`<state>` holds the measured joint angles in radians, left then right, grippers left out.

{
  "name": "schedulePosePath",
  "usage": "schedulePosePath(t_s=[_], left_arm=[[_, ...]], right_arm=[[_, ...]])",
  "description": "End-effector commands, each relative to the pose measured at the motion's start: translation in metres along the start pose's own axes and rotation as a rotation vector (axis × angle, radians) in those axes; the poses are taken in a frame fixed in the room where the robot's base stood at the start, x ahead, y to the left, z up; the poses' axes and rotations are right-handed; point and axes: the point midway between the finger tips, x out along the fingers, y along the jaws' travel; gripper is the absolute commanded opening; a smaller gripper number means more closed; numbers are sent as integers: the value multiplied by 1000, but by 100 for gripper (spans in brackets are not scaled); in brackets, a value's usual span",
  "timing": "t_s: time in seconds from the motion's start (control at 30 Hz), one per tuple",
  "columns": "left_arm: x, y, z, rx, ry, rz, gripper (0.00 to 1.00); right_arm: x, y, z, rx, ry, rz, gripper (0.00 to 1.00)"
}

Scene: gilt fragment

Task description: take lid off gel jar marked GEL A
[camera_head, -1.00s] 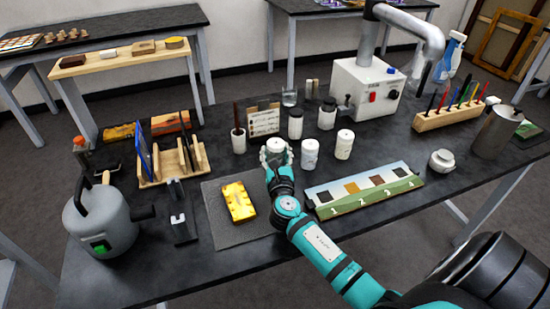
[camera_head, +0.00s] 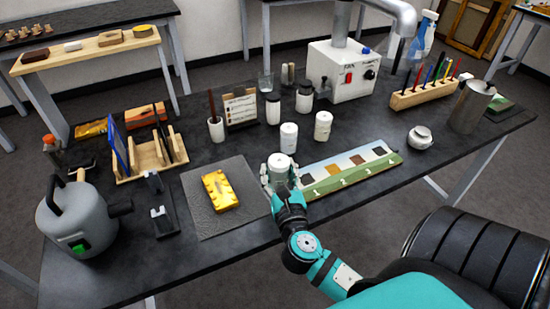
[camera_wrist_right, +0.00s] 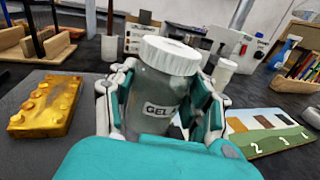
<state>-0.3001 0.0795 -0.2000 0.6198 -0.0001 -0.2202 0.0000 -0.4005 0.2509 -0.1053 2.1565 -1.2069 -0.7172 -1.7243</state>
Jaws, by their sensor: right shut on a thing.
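My right gripper (camera_head: 281,180) is shut around a jar with a white lid (camera_head: 279,160), near the front of the dark table. In the right wrist view the jar (camera_wrist_right: 152,92) has a grey body and a label reading GEL; the rest of the label is hidden by a finger. Its ribbed white lid (camera_wrist_right: 170,54) is on and stands above the fingers (camera_wrist_right: 158,104). The jar leans slightly in that view. Whether it is clear of the table is hard to tell. My left gripper is not in view.
A grey kettle-like vessel (camera_head: 80,220) stands at the left front.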

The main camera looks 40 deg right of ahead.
Motion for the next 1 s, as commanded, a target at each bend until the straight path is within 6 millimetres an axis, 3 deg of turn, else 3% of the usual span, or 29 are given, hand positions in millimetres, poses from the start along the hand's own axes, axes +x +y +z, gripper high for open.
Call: schedulePosePath(t_s=[0.13,0.17,0.5,0.67,0.77,1.0], left_arm=[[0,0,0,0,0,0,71],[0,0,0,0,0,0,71],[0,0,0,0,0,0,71],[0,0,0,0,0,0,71],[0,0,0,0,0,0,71],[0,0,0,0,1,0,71]], right_arm=[[0,0,1,0,-1,0,9],[0,0,1,0,-1,0,46],[0,0,0,0,-1,0,1],[-1,1,0,-1,-1,5,0],[-13,12,0,-8,3,51,0],[-84,67,8,-17,20,315,0]])
